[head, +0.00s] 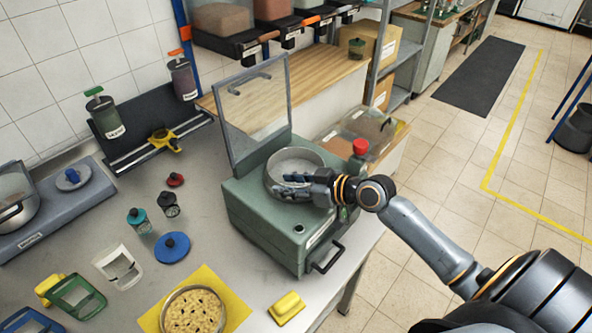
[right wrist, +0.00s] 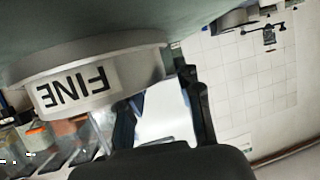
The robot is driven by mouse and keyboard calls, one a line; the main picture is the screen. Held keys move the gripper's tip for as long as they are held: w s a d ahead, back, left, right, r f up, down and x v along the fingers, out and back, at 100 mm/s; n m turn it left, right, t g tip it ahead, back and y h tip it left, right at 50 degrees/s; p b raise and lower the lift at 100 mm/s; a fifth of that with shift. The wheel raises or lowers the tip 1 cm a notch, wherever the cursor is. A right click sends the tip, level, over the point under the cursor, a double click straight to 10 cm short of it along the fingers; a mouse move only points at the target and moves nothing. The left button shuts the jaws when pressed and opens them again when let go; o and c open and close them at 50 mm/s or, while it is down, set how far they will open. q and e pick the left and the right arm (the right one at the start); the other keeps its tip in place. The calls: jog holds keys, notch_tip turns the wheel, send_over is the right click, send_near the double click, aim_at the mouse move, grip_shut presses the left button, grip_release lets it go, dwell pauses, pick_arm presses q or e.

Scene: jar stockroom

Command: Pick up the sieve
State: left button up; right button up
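The sieve (head: 297,156) is a round, shallow metal ring with a pale inside, seated on top of the green machine (head: 262,225) in the head view. In the right wrist view the sieve (right wrist: 85,78) shows its grey side wall with an upside-down "FINE" label. My right gripper (head: 283,185) is at the sieve's near side, its fingers pointing left across the near rim. In the right wrist view its two dark fingers (right wrist: 160,90) are apart, with the sieve wall beside and above them. I cannot tell whether they touch it. My left gripper is not in view.
The machine's clear lid (head: 254,100) stands raised behind the sieve. A red knob (head: 360,146) is to the right. A dish of speckled food (head: 193,312) rests on a yellow mat (head: 238,309). Jars, lids and a blue disc (head: 172,247) lie on the steel counter at left.

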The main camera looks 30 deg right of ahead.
jog(key=shift+x, duration=1.05)
jog(key=shift+s, duration=0.1)
jog(key=shift+c, duration=0.2)
grip_shut()
jog(key=shift+r, duration=0.2)
